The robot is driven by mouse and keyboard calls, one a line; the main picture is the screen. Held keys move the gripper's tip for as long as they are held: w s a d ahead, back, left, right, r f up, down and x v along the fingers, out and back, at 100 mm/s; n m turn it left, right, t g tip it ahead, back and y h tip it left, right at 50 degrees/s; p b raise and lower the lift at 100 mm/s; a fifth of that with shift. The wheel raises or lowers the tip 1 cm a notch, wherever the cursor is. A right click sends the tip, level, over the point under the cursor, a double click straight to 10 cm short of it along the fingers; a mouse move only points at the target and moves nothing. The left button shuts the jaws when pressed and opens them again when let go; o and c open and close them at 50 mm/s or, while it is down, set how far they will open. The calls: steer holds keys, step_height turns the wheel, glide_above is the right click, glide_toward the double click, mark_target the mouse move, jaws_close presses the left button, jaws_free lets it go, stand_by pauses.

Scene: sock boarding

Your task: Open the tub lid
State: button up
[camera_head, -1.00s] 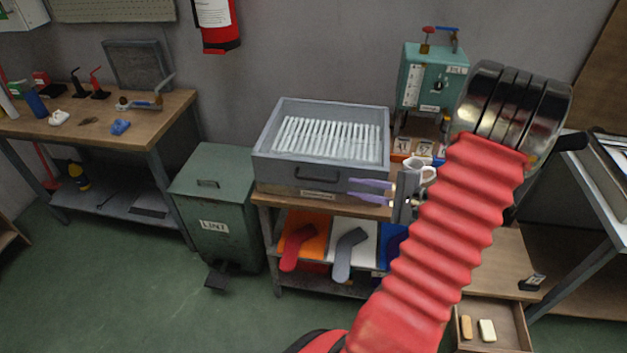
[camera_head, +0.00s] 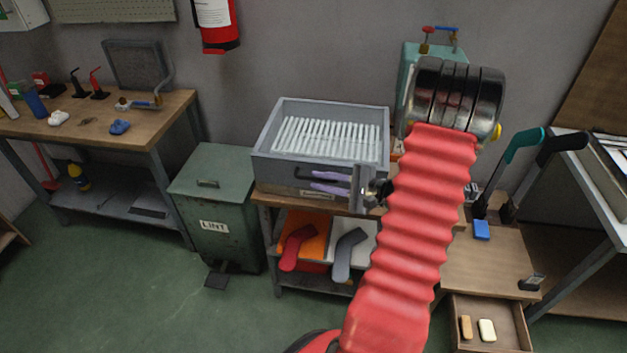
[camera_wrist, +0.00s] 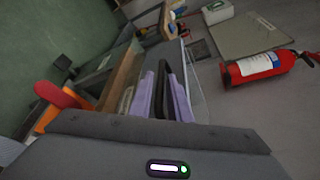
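The grey tub (camera_head: 270,162) stands on the middle bench. Rows of white pieces show inside it, and I cannot clearly make out a separate lid. A dark bar handle (camera_head: 305,172) is on its front, partly hidden by my gripper. My gripper (camera_head: 314,181) has its two purple fingers apart at the handle, pointing left in the head view. In the wrist view, the dark handle (camera_wrist: 163,88) shows between the fingers (camera_wrist: 162,75). I cannot tell whether they touch it.
A green lint bin (camera_head: 225,200) stands left of the bench. Folded socks (camera_head: 298,245) lie on the shelf below. A teal machine (camera_head: 410,60), partly hidden by my arm, stands right of the tub. An open drawer (camera_head: 500,310) is at the lower right.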

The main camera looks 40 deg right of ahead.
steer(key=shift+x, duration=1.25)
steer(key=shift+c, duration=0.2)
jaws_close()
steer(key=shift+f, duration=0.1)
